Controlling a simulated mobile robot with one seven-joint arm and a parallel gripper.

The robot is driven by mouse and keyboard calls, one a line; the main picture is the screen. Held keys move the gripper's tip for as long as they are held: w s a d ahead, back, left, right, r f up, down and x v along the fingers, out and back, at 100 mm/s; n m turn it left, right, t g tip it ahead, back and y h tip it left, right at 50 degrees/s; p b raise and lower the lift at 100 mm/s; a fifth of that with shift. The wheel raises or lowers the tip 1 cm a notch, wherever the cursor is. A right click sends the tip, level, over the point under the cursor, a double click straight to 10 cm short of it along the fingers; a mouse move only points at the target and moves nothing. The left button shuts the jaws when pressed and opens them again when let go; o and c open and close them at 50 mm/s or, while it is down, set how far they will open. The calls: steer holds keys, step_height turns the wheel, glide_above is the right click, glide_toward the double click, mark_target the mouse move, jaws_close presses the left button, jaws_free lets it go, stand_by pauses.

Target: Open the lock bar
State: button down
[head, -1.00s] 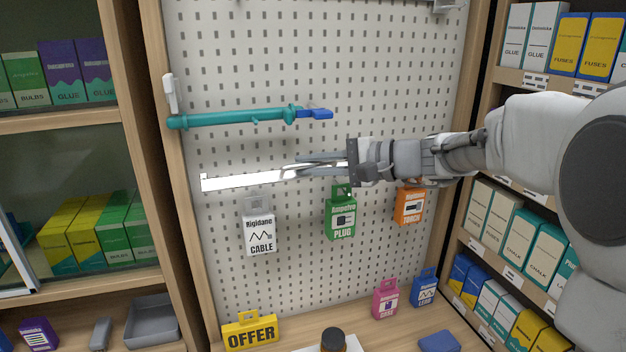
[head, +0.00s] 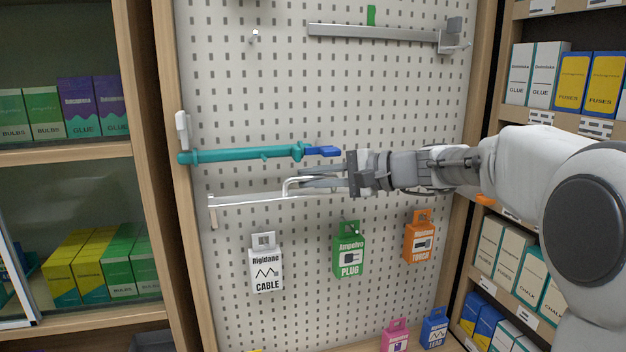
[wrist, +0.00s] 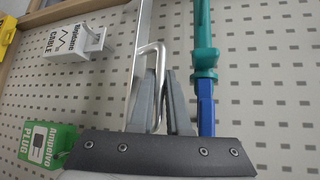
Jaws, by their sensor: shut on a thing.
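A silver bar (head: 250,200) runs left to right in front of the pegboard, with a short piece turned down at its left end. A bent metal handle (wrist: 160,60) stands off it. My gripper (head: 303,181) is shut on this handle, with the handle between the fingers in the wrist view. A teal rod (head: 230,155) with a blue end piece (head: 322,151) lies just above the silver bar, close to my gripper. My fingers and arm hide the silver bar's right part. I cannot tell from its look which bar is the lock bar.
A white cable pack (head: 266,264), a green plug pack (head: 348,252) and an orange torch pack (head: 420,238) hang below the bar. A grey bar (head: 372,32) is mounted higher up. Stocked shelves (head: 75,153) flank the pegboard (head: 320,90).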

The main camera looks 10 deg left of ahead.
steer(key=c, duration=1.1)
jaws_free()
steer(key=shift+c, duration=0.2)
steer(key=b+v, duration=0.3)
steer(key=v, duration=1.4)
steer(key=shift+d, duration=0.25)
steer(key=shift+c, duration=0.3)
